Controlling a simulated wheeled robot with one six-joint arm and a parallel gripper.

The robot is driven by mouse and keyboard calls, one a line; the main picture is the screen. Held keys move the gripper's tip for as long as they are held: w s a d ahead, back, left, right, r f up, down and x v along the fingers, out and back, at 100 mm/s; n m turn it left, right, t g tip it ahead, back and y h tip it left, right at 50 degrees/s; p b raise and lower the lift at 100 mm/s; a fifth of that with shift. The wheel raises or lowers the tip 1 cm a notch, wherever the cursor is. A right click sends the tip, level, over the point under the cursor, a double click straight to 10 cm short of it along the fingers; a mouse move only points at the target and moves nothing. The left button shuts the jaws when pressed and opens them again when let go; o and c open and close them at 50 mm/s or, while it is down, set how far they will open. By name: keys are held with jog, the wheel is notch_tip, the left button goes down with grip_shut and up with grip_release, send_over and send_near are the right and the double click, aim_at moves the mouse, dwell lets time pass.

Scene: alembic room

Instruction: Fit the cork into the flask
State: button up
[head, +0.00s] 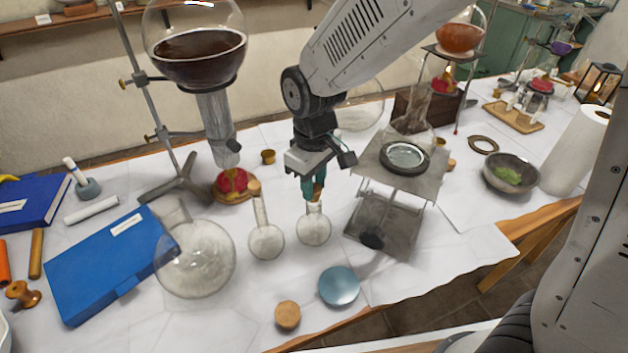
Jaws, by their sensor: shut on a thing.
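My gripper (313,188) points down with its teal fingers shut on a small brown cork (318,190), which they partly hide. The cork is right above the narrow neck of a small round clear flask (314,229) that stands upright on the white-covered table. The cork's lower end is at or very near the flask's mouth; I cannot tell whether it is inside. A similar small flask (266,242) stands just left, with a cork (254,187) at the top of its neck.
A large round flask (195,262) and a blue book (110,262) lie to the left. A metal lab jack (386,222) stands close on the right. A blue disc (338,286) and a wide cork (287,315) lie in front. A clamp stand (148,110) rises behind left.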

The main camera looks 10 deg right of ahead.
jog(key=shift+f, duration=1.15)
dwell(3.3)
jog(key=o, duration=1.4)
jog(key=shift+c, duration=0.2)
jog(key=shift+r, duration=0.15)
jog(key=shift+r, duration=3.4)
jog(key=s+d+r+m, duration=0.4)
jog(key=s+d+r, duration=0.1)
jog(key=s+d, duration=0.4)
jog(key=s+d+r+m+t, duration=0.1)
jog(key=s+d+r+m, duration=0.4)
jog(key=s+d, duration=0.5)
jog(key=shift+s+d, duration=0.25)
jog(key=shift+d, duration=0.65)
